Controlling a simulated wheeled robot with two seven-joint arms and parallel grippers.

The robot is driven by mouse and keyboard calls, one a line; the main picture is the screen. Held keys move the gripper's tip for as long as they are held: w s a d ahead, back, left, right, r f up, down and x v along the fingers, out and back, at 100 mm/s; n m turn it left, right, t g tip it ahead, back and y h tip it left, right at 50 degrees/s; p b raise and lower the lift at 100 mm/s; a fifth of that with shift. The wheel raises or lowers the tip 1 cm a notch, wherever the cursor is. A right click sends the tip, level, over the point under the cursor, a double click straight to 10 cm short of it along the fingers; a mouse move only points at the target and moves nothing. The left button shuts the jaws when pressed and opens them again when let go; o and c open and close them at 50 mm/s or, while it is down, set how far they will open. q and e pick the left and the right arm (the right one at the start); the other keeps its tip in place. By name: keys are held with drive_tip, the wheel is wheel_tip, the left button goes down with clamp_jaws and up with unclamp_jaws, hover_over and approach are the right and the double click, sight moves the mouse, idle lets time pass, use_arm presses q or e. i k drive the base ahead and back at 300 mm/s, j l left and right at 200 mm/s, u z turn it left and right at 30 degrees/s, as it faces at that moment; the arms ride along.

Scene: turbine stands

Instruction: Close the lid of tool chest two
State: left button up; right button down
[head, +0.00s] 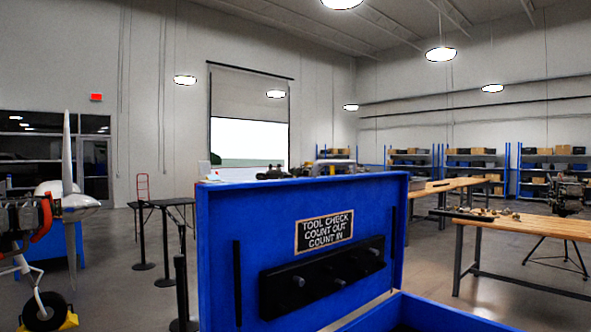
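A blue tool chest stands close in front of me, low in the head view. Its lid (225,250) is raised and upright, with the inner face towards me. The lid carries a black sign (324,229) reading "TOOL CHECK COUNT OUT COUNT IN" and a black holder strip (322,278) with several pegs or tools. Part of the chest body's blue rim (432,313) shows at the bottom right; most of the body is cut off by the frame. No chest number is visible. Neither of my grippers is in view.
Wooden workbenches (530,224) with parts stand to the right. A propeller engine (40,215) on a wheeled mount is at the left, near black barrier posts (181,285). Blue shelves (478,160) line the back. Open floor (120,295) lies left of the chest.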

sight(304, 254)
drive_tip(key=j+u, duration=0.2)
drive_tip(key=j, duration=0.15)
drive_tip(key=i+j+u, duration=0.15)
drive_tip(key=j, duration=0.15)
drive_tip(key=i+j+u, duration=0.2)
drive_tip(key=j, duration=0.15)
drive_tip(key=i+j+u, duration=0.25)
drive_tip(key=i+j, duration=0.15)
drive_tip(key=i+j+u, duration=0.25)
drive_tip(key=i, duration=0.2)
drive_tip(key=i+j+u, duration=0.25)
drive_tip(key=i, duration=0.25)
drive_tip(key=i+z, duration=0.5)
drive_tip(key=i+j+z, duration=0.25)
drive_tip(key=i+z, duration=0.25)
drive_tip(key=i, duration=0.15)
